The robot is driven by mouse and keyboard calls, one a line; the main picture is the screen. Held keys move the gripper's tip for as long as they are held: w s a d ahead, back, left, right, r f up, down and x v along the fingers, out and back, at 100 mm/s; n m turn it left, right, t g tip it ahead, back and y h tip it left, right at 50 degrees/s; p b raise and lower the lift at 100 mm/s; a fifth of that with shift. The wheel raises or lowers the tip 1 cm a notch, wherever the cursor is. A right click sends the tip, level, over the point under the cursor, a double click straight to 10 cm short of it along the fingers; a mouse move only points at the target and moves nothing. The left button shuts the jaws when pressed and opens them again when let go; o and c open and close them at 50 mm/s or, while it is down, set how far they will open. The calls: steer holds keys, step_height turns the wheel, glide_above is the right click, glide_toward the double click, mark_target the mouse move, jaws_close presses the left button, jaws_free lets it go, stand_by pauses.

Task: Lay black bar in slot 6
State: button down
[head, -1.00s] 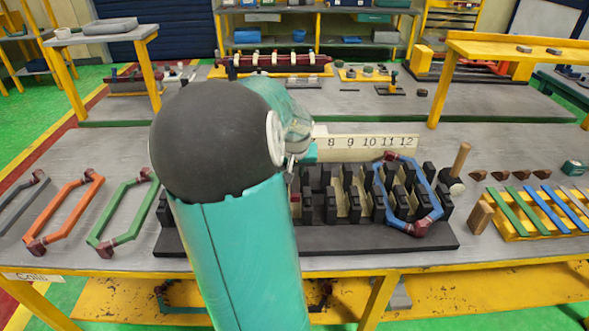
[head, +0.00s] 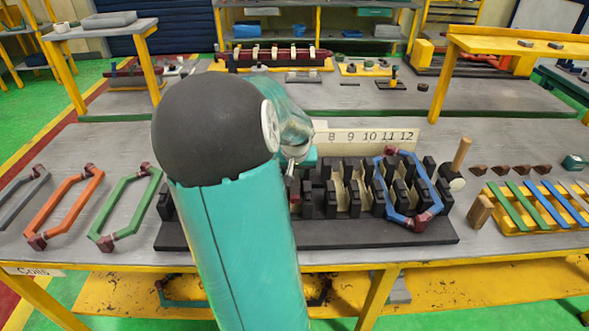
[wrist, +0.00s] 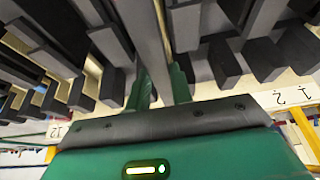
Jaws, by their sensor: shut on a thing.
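My gripper (wrist: 162,82) is shut on a long bar (wrist: 147,30) in the wrist view. The bar looks grey in this light and runs up the picture from between the green fingers, close to the dark teeth. In the head view my gripper (head: 291,172) is mostly behind my own arm, at the slotted black stator block (head: 350,232). Labels 8 to 12 show on the pale number strip (head: 365,137); the lower numbers, slot 6 among them, are hidden by my arm. I cannot tell whether the bar is inside a slot.
A blue coil (head: 436,193) sits on the block's right side. Green (head: 127,201), orange (head: 68,204) and grey coils lie to the left. A wooden peg (head: 461,153) and a yellow rack (head: 519,232) with coloured strips stand to the right.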

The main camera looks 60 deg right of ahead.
mark_target(295, 180)
steer(key=shift+f, duration=0.9)
steer(key=shift+f, duration=0.35)
steer(key=shift+f, duration=0.25)
steer(key=c, duration=1.2)
jaws_free()
steer(key=shift+o, duration=0.2)
steer(key=shift+r, duration=0.2)
steer(key=shift+r, duration=0.35)
steer(key=shift+r, duration=0.4)
